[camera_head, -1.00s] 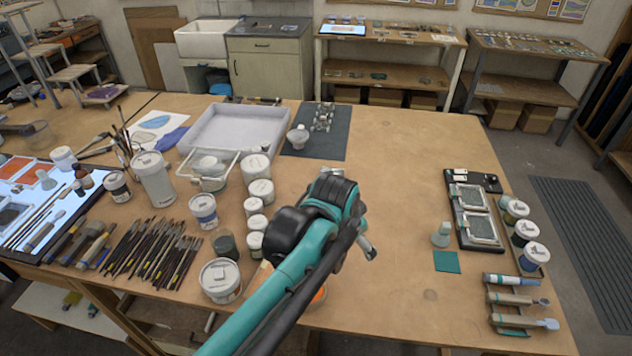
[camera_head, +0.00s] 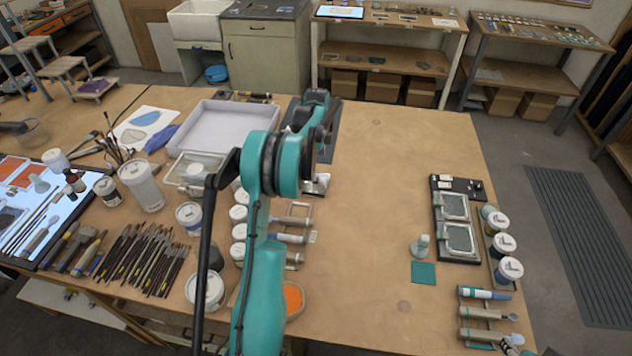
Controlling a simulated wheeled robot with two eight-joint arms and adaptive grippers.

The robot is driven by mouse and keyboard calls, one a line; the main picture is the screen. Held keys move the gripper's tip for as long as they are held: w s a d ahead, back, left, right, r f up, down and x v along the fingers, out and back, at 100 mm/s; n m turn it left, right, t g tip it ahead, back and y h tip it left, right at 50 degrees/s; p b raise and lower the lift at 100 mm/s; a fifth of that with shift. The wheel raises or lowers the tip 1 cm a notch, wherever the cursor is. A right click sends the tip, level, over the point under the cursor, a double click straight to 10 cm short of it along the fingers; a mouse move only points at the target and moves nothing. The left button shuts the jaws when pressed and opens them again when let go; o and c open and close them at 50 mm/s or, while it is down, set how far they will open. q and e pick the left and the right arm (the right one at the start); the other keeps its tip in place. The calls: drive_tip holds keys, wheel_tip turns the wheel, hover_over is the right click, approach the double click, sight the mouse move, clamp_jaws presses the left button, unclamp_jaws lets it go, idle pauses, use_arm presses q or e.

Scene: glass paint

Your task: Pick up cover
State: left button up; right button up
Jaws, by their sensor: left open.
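I cannot tell which thing is the cover. White-lidded jars (camera_head: 238,214) stand in a column left of my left arm, partly hidden by it. A clear box (camera_head: 193,168) stands behind them, and more white-lidded jars (camera_head: 503,244) stand at the right. My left gripper (camera_head: 318,184) is open, low over the table in front of the dark mat. It is small and partly hidden by my arm, and I see nothing held in it. A small dark part at the bottom right edge may be my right gripper (camera_head: 520,347); its jaws are unclear.
A white tray (camera_head: 235,108) lies at the back. Brushes (camera_head: 150,258) and a lit panel (camera_head: 40,232) fill the left. A rack with tools (camera_head: 294,238) and an orange pot (camera_head: 293,299) are beside my arm. Framed plates (camera_head: 456,222) lie at right. The table centre is clear.

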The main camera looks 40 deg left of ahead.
sight(317, 179)
use_arm(q)
wheel_tip(317, 179, down, 7)
drive_tip(key=shift+s+r+b, duration=0.1)
drive_tip(key=shift+b, duration=0.3)
drive_tip(key=shift+d+r, duration=0.1)
drive_tip(key=shift+r, duration=0.05)
drive_tip(key=c, duration=1)
drive_tip(key=shift+s+d, duration=0.1)
drive_tip(key=shift+s, duration=0.05)
drive_tip(key=c, duration=0.3)
